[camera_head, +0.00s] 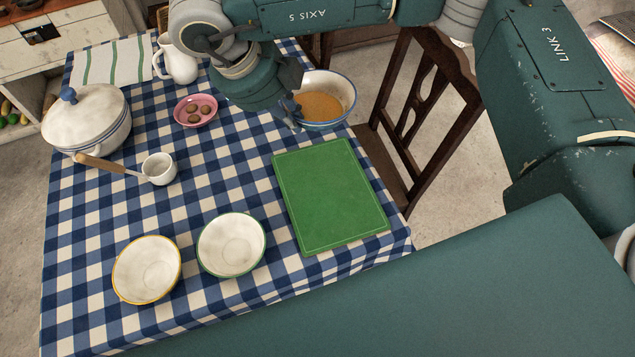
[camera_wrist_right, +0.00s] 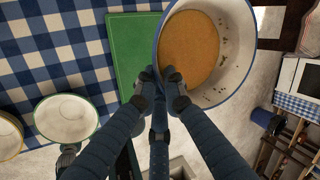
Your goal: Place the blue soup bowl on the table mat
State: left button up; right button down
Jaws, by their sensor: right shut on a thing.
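The blue-rimmed white soup bowl (camera_head: 343,90), with orange-brown soup in it, is at the table's right edge, beyond the green mat. My right gripper (camera_head: 290,112) is shut on the bowl's rim, on the side toward the table. In the right wrist view, the gripper fingers (camera_wrist_right: 163,82) close on the rim of the bowl (camera_wrist_right: 236,50), and the bowl looks about level. The green rectangular mat (camera_head: 331,195) lies flat and bare on the table; the bowl covers part of it in the wrist view (camera_wrist_right: 124,50).
A yellow-rimmed bowl (camera_head: 146,270) and a green-rimmed bowl (camera_head: 231,245) stand left of the mat. A wooden chair (camera_head: 425,110) stands beside the table.

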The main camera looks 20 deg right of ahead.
notch_tip(320, 180, down, 19)
jog(key=p, duration=0.4)
jog(key=shift+r, duration=0.15)
jog(key=shift+f, duration=0.25)
jog(key=c, duration=2.3)
grip_release()
jog(key=shift+f, duration=0.1)
jog(key=o, duration=0.5)
jog(key=shift+c, duration=0.2)
jog(key=b+v, duration=0.3)
jog(key=v, duration=0.9)
